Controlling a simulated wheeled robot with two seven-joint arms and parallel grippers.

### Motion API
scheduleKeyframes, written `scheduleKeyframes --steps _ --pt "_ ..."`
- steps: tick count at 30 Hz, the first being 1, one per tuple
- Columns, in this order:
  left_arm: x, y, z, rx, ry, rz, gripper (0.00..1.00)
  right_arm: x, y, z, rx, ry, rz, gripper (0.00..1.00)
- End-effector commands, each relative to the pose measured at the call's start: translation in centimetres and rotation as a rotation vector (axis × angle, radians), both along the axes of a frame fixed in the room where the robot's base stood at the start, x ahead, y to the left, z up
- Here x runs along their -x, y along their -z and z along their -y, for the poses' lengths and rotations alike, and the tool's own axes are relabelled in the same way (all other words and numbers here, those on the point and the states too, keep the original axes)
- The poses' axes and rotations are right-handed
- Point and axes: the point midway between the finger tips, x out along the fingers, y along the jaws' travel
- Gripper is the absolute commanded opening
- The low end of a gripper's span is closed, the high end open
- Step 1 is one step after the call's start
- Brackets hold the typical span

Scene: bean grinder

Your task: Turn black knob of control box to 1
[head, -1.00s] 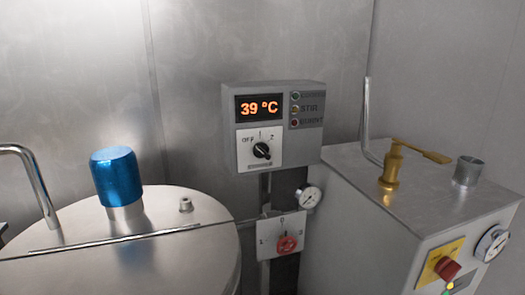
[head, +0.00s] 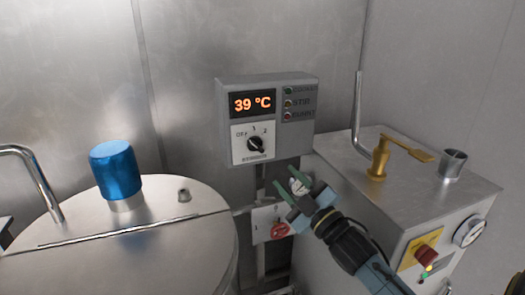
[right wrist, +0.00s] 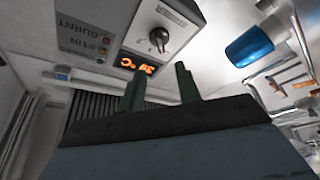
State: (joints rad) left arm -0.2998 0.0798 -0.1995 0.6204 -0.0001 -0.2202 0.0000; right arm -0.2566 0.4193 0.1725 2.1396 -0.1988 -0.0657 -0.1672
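The grey control box (head: 300,142) hangs on the metal wall, its orange display reading 39 °C. Its black knob (head: 256,144) sits on a white plate marked OFF, 1 and 2. The knob's mark seems to lean to the upper left towards OFF, but it is small. My right gripper (head: 286,203) is below and right of the knob, apart from it, with nothing between its fingers. In the right wrist view, the two green fingers (right wrist: 159,75) stand apart, and the knob (right wrist: 159,39) shows beyond their tips. My left gripper is not in view.
A round tank lid (head: 120,245) with a blue cap (head: 115,168) is at the left. A metal machine (head: 405,190) with a brass lever (head: 379,160) stands at the right.

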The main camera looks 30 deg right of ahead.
Motion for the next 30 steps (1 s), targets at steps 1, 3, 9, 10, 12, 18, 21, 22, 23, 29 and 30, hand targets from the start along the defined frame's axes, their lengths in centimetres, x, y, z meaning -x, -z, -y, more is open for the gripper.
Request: scheduleKeyframes --steps 1,3,9,10,12,18,21,22,23,29,30 --pt "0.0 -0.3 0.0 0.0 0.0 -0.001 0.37 -1.0 -0.5 0.0 0.0 0.0 0.003 0.34" --pt "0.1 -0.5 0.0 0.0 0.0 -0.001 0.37 -2.2 -0.9 -0.1 0.0 -0.001 0.004 0.34" --pt "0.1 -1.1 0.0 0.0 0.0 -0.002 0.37 -5.9 -1.9 -0.3 0.0 0.001 0.001 0.34" --pt "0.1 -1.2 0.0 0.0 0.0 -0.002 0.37 -6.4 -2.0 -0.3 0.0 0.001 0.001 0.34" --pt "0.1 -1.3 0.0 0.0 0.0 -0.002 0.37 -7.5 -2.2 -0.3 -0.001 0.001 0.0 0.34" --pt "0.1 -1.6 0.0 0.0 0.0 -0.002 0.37 -9.7 -2.8 -0.5 -0.001 0.0 -0.001 0.34" --pt "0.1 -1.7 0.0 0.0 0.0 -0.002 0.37 -10.3 -2.9 -0.5 -0.001 0.0 -0.002 0.34" --pt "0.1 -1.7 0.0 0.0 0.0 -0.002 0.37 -10.4 -2.9 -0.5 -0.001 0.0 -0.002 0.34" --pt "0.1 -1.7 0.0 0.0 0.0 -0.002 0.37 -10.4 -2.9 -0.5 -0.001 0.0 -0.003 0.34" --pt "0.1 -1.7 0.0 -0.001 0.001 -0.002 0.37 -10.5 -2.9 -0.5 -0.002 0.0 -0.003 0.34" --pt "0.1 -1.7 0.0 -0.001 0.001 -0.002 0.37 -10.5 -2.9 -0.5 -0.002 0.0 -0.003 0.34"
